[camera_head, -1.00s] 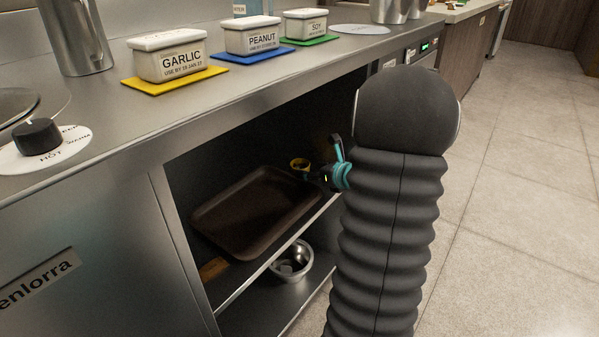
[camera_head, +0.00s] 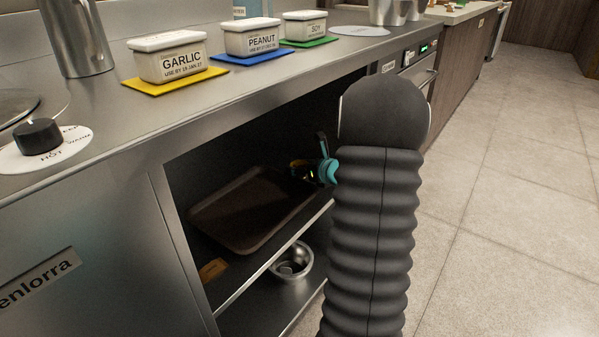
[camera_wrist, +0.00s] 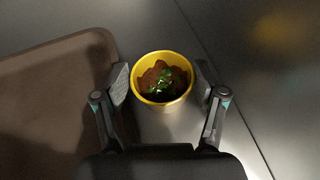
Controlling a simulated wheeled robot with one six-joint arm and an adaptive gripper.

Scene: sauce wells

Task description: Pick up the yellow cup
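The yellow cup (camera_wrist: 163,105) stands on the metal shelf in the wrist view, with reddish-brown contents and green bits on top. It is between the two fingers of my gripper (camera_wrist: 162,84), one finger on each side. The fingers are spread, and a narrow gap seems to show at each side of the cup. In the head view, my gripper (camera_head: 318,172) reaches into the open cabinet, and the cup (camera_head: 298,164) is mostly hidden by it.
A brown tray (camera_head: 232,240) lies on the same shelf, left of the cup. A metal bowl (camera_head: 304,268) sits on the shelf below. Garlic (camera_head: 172,68), peanut (camera_head: 260,48) and soy (camera_head: 312,30) containers stand on the counter above. The shelf's front edge (camera_head: 262,270) is close.

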